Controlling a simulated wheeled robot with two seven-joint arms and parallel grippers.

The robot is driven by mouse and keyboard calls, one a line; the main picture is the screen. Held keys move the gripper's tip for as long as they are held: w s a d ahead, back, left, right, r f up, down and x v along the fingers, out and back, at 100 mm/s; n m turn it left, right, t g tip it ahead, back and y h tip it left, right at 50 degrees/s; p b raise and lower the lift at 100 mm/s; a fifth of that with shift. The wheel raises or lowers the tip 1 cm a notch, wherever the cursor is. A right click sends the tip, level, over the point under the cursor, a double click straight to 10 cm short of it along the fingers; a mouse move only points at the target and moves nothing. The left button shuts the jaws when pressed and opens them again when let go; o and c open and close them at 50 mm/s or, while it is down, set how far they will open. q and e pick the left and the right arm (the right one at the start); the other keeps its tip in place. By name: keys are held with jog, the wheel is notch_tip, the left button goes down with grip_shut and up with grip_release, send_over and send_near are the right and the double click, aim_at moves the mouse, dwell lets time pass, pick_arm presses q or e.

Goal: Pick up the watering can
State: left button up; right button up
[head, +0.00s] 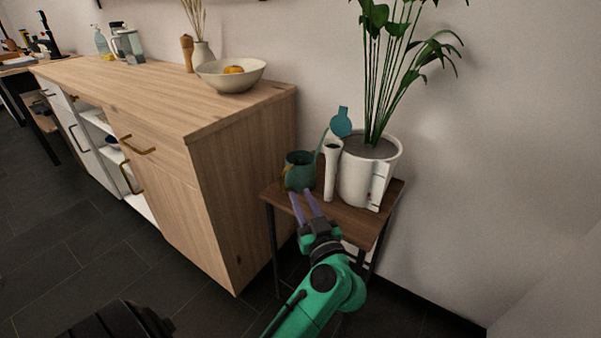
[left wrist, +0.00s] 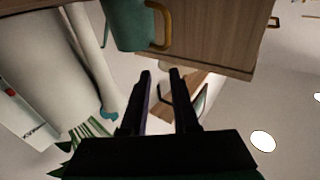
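The watering can (head: 299,172) is dark green with a mustard handle and a thin spout ending in a teal rose (head: 341,122). It stands upright on a small dark wooden table (head: 358,222), at its left end. My left gripper (head: 303,201) is just in front of the can, its two purple fingers apart and pointing towards it, with nothing between them. In the left wrist view, the can's body (left wrist: 128,25) and handle (left wrist: 162,25) lie just beyond the open fingertips (left wrist: 160,73), apart from them. My right gripper is not in view.
A white pot (head: 355,180) with a tall leafy plant stands to the can's right. A slim white object (head: 332,172) stands between them. A wooden cabinet (head: 243,180) rises close on the left, with a bowl (head: 230,76) on top. The wall is behind.

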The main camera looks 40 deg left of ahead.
aim_at(282, 178)
pick_arm(q)
jog(key=shift+g+h, duration=0.3)
jog(key=shift+g, duration=0.4)
jog(key=w+a, duration=0.1)
jog(key=a, duration=0.1)
jog(key=w+a+f+b, duration=0.1)
jog(key=a, duration=0.2)
jog(key=w+a+f+b, duration=0.1)
jog(key=w+a, duration=0.1)
jog(key=shift+a+f, duration=0.1)
jog(key=shift+a, duration=0.25)
jog(key=shift+w+a+b, duration=0.2)
jog(key=shift+a+b, duration=0.1)
jog(key=shift+b, duration=0.05)
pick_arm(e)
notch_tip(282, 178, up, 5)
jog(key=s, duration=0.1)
pick_arm(q)
jog(key=b+x, duration=0.2)
jog(key=x, duration=0.2)
jog(key=shift+a, duration=0.25)
jog(key=shift+w+a, duration=0.1)
jog(key=shift+a, duration=0.2)
jog(key=shift+r, duration=0.2)
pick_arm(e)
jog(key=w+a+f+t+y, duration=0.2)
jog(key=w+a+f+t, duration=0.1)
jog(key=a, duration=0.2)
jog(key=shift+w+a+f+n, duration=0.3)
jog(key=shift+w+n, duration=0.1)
